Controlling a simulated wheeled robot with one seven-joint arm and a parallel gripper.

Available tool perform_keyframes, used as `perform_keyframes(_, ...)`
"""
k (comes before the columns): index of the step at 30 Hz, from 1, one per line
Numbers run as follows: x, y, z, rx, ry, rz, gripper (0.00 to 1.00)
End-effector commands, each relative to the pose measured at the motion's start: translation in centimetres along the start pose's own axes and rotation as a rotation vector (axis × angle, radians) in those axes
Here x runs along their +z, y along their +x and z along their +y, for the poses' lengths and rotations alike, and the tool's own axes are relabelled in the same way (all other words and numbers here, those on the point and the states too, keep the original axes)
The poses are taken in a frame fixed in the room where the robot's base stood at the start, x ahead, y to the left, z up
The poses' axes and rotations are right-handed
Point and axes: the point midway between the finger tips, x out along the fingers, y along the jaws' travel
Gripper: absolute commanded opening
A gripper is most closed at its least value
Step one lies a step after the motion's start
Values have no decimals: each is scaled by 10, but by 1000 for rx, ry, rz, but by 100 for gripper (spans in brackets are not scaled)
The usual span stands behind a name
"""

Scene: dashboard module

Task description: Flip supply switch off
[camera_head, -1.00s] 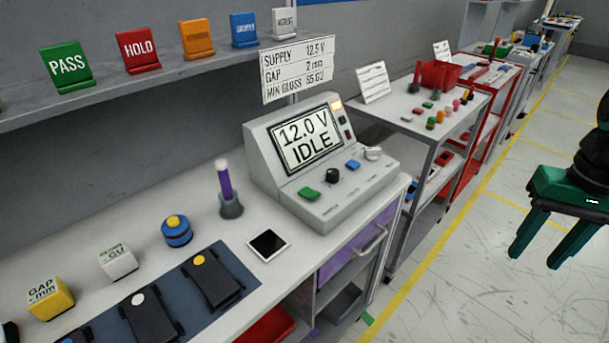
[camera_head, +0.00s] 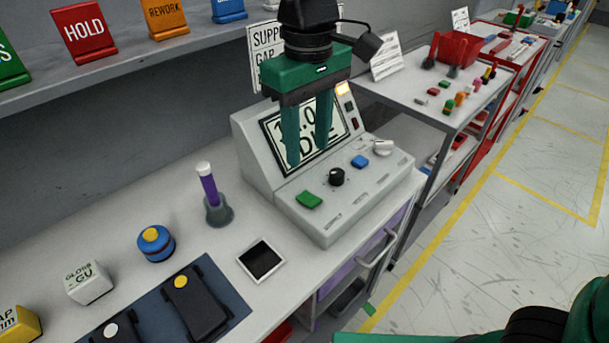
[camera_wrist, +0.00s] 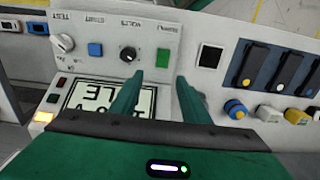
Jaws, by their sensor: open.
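The grey supply console (camera_head: 322,235) stands on the bench, with a slanted screen (camera_head: 345,122) partly hidden by my gripper. On its lower panel are a green rocker-like switch (camera_head: 309,200), a black knob (camera_head: 336,177), a blue button (camera_head: 359,161) and a white knob (camera_head: 383,147). The labels are too small to read surely in the head view. My gripper (camera_head: 307,154) is open and empty, fingers pointing down in front of the screen, above and behind the green switch. In the wrist view, the green switch (camera_wrist: 163,57) lies just beyond the gap between the fingertips (camera_wrist: 160,78).
A purple-handled tool in a holder (camera_head: 208,190), a dark-faced tablet (camera_head: 261,261) and a blue-yellow button (camera_head: 156,243) stand left of the console. A shelf with coloured signs (camera_head: 85,32) runs above. A lit orange lamp (camera_head: 343,88) is beside the screen.

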Motion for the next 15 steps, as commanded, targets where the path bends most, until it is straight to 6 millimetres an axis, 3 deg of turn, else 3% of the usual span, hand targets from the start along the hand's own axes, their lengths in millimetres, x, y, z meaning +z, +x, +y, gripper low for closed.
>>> perform_keyframes(5, -3, 11, -8, 0, -17, -3, 42)
perform_keyframes(15, -4, 68, -10, 0, -21, -4, 42)
